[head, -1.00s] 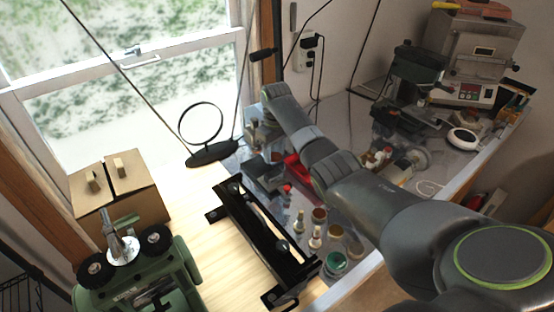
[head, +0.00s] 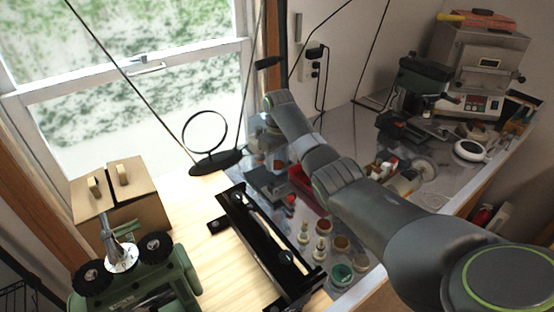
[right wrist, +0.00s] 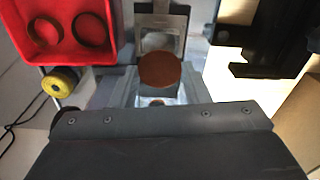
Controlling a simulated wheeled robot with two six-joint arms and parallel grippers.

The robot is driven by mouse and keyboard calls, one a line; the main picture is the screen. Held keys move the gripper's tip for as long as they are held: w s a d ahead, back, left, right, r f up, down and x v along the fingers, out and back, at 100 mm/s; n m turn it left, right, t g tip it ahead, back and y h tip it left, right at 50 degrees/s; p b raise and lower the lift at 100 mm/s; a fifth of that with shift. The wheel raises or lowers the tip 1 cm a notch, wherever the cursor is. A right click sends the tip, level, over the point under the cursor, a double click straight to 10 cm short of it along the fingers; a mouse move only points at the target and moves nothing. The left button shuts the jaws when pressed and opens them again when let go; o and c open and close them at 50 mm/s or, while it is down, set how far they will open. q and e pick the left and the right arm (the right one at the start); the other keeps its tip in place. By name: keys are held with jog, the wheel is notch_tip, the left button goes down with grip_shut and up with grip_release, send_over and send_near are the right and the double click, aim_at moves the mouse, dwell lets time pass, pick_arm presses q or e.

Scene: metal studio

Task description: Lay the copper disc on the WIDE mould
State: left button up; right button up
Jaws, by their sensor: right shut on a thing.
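The copper disc (right wrist: 160,70) shows in the right wrist view as a flat reddish-brown round, just ahead of my right gripper (right wrist: 160,88). My right gripper is shut on the disc. Behind the disc in that view is a grey metal piece with a pale squarish face (right wrist: 160,40); I cannot tell whether it is the wide mould. I cannot tell whether the disc touches anything below. In the head view my right arm reaches over the bench, and its wrist hides the disc. Dark grey blocks (head: 268,183) sit on the bench below the wrist. My left gripper is not in view.
A red tray (right wrist: 105,52) holding two rings stands close beside the disc, with a yellow spool (right wrist: 60,82) near it. A black frame (head: 265,245) lies on the other side. Small jars (head: 341,273), a green machine (head: 155,285) and a round hoop stand (head: 215,163) are nearby.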

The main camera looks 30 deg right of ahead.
aim_at(277, 164)
jog(key=shift+r+p, duration=0.15)
jog(key=shift+p, duration=1)
jog(key=shift+f+b, duration=2.15)
jog(key=shift+b, duration=0.25)
jog(key=shift+f+b, duration=0.4)
jog(key=shift+f, duration=0.5)
jog(key=shift+f, duration=0.25)
jog(key=o, duration=1)
jog(key=shift+o, duration=0.2)
jog(key=shift+r, duration=0.1)
